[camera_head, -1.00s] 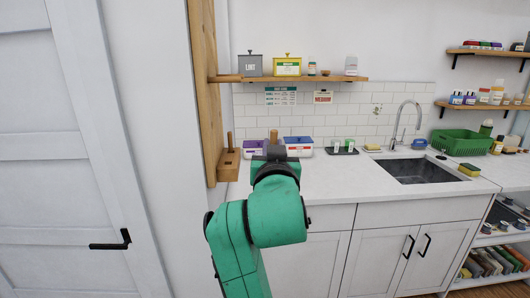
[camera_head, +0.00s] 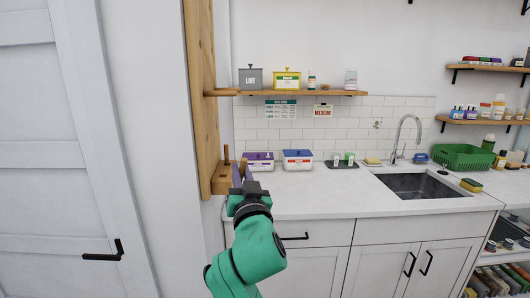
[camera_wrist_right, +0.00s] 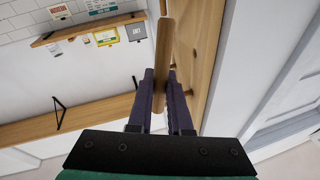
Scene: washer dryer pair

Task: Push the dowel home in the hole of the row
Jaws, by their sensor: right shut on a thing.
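My right gripper (camera_head: 241,174) is shut on a light wooden dowel (camera_wrist_right: 163,45), which stands out from between its dark purple fingers in the right wrist view. My left gripper is not in view.
Purple-lidded (camera_head: 260,160) and blue-lidded (camera_head: 297,159) boxes stand to the right on the white counter (camera_head: 325,190). A shelf with tins hangs above.

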